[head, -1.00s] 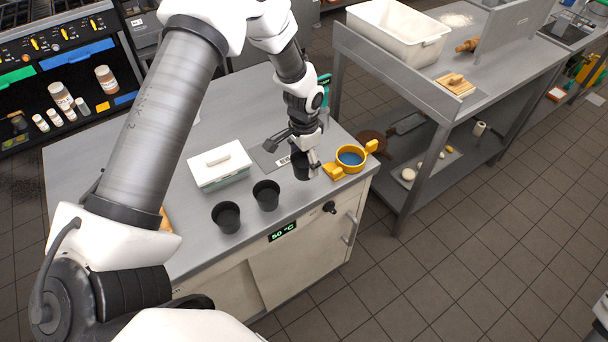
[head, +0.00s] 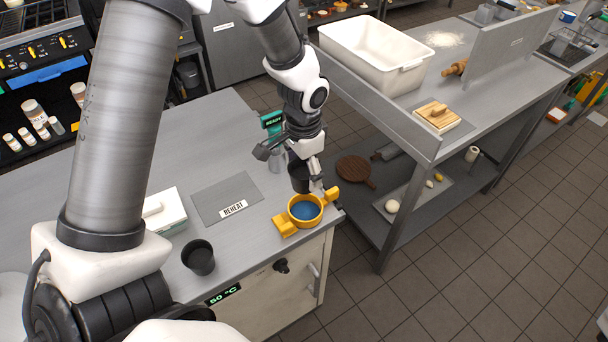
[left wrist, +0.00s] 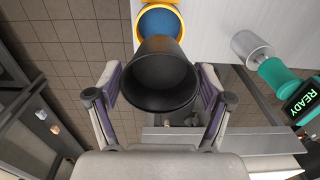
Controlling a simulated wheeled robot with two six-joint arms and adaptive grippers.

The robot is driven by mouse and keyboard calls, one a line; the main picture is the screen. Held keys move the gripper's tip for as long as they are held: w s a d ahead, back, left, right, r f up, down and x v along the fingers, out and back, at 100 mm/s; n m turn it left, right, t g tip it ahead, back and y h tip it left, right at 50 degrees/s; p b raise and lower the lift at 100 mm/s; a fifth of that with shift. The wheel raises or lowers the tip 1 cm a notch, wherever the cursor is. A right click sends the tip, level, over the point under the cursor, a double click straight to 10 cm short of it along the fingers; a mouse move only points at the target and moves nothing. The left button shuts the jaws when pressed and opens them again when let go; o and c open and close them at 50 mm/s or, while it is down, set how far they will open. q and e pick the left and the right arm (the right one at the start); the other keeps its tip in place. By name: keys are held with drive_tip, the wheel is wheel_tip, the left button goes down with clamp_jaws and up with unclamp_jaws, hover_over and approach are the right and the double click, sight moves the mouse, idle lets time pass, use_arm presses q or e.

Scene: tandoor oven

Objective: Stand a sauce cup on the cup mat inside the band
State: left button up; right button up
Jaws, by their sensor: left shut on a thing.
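A black sauce cup (head: 299,180) is in my left gripper (head: 305,168). In the left wrist view the cup (left wrist: 160,78) sits between the two fingers, its open mouth facing the camera. The yellow band (head: 283,224) with side lugs stands near the counter's right corner. The blue cup mat (head: 306,211) shows inside it and looks empty. The held cup is just behind the band in the head view, outside the blue area; its height over the counter is hard to tell. Another black cup (head: 199,258) stands at the counter's front. My right gripper is not in view.
A grey REHEAT plate (head: 222,196) lies left of the band. A white-lidded box (head: 165,212) is partly hidden by my left arm. A teal READY device (head: 272,122) stands behind the gripper. A steel shelf table (head: 420,150) is to the right, across a floor gap.

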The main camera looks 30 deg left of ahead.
use_arm(q)
drive_tip(key=shift+s+r, duration=0.1)
drive_tip(key=shift+s, duration=0.1)
drive_tip(key=shift+w+d, duration=0.1)
drive_tip(key=shift+w, duration=0.2)
drive_tip(key=shift+w+f, duration=0.25)
drive_tip(key=shift+f, duration=0.05)
wheel_tip(320, 180, down, 8)
drive_tip(key=b, duration=0.4)
drive_tip(key=shift+s+r, duration=0.15)
drive_tip(key=shift+r, duration=0.1)
drive_tip(key=shift+f+b, duration=1.4)
drive_tip(key=shift+f, duration=0.75)
